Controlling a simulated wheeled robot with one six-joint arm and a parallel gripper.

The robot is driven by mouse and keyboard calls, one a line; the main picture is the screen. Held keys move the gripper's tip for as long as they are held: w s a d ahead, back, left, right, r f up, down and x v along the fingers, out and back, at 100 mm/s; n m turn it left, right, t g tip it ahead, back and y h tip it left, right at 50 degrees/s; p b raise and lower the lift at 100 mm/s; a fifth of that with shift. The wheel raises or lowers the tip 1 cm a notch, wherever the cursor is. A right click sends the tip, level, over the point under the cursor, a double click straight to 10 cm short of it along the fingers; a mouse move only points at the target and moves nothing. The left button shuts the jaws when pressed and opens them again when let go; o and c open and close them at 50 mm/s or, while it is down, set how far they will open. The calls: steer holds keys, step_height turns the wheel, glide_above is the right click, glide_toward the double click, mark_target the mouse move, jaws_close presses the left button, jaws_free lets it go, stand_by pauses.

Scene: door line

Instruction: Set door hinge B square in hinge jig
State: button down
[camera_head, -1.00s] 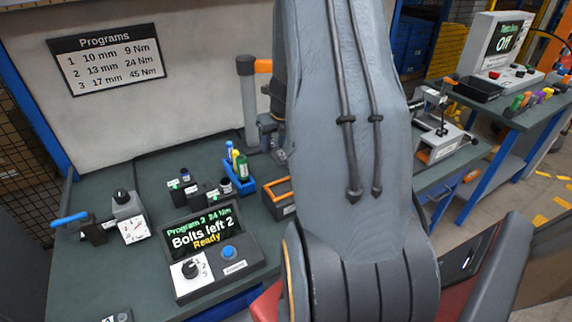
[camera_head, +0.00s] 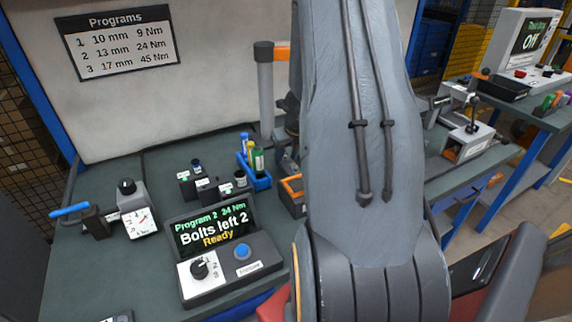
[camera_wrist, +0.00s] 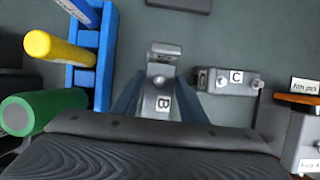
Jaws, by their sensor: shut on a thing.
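In the wrist view, a grey metal hinge marked B (camera_wrist: 160,92) stands between the two dark blue fingers of my gripper (camera_wrist: 160,98). The gripper is shut on it, one finger along each side. The hinge's far end, with a round pin or bolt head, points up the picture. I cannot tell whether it touches the bench. In the head view my own arm hides the gripper and hinge B. A grey fixture with a lever clamp (camera_head: 468,138) stands right of my arm; its label is too small to read, so I cannot tell if it is the hinge jig.
A similar grey part marked C (camera_wrist: 236,82) lies just right of hinge B. A blue rack (camera_wrist: 92,62) with yellow and green cylinders is close on the left. A controller (camera_head: 228,248) reads "Bolts left 2, Ready".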

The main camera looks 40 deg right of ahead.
mark_target(292, 168)
steer(key=shift+f+b, duration=0.55)
steer(key=shift+f, duration=0.55)
steer(key=shift+f, duration=0.15)
steer(key=c, duration=1.1)
jaws_free()
steer(key=shift+r, duration=0.2)
steer(key=shift+p+v, duration=2.55)
steer(key=shift+v, duration=3.45)
steer(key=shift+s+a, duration=0.1)
